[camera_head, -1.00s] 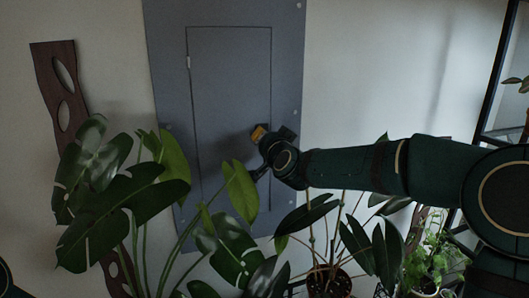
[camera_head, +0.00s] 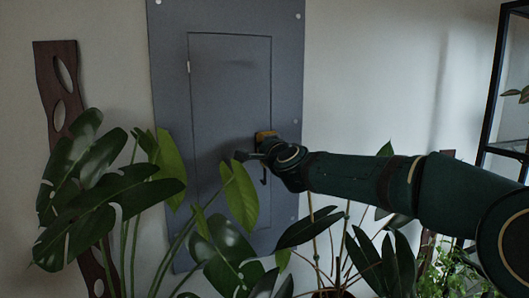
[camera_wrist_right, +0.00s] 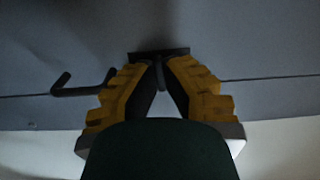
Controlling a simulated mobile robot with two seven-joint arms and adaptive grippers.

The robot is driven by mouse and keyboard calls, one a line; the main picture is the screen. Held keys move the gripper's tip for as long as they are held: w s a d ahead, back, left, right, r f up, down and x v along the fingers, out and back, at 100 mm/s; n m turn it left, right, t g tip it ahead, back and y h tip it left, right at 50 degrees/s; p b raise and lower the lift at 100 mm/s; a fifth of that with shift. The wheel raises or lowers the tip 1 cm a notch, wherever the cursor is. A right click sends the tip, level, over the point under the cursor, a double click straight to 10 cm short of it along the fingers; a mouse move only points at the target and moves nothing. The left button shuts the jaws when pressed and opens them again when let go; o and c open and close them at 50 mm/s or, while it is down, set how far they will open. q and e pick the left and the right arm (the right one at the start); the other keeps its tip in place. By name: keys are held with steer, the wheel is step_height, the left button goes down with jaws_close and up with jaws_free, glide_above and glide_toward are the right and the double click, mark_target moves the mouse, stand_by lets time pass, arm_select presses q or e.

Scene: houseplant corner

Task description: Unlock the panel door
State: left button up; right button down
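The grey panel door (camera_head: 225,90) lies flat in its grey panel frame (camera_head: 170,60) on the wall and looks closed. My right gripper (camera_head: 262,152) is at the door's right edge. In the right wrist view its yellow fingers (camera_wrist_right: 159,66) converge on a small grey knob or key (camera_wrist_right: 159,76), in front of a dark lock plate (camera_wrist_right: 160,53); the fingertips seem to pinch it. A black bent handle (camera_wrist_right: 82,91) sticks out beside the left finger, apart from it. It also shows below the gripper in the head view (camera_head: 264,177). My left gripper is out of view.
A large-leaved plant (camera_head: 110,195) stands in front of the panel's lower left. More dark leaves (camera_head: 310,220) rise below my right arm. A brown wooden strip (camera_head: 55,90) is at the left. A black shelf frame (camera_head: 492,110) is at the right.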

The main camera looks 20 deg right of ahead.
steer(key=shift+r+m, duration=0.1)
steer(key=shift+m, duration=0.4)
steer(key=c, duration=1.1)
jaws_free()
steer(key=s, duration=1.2)
steer(key=shift+d, duration=0.2)
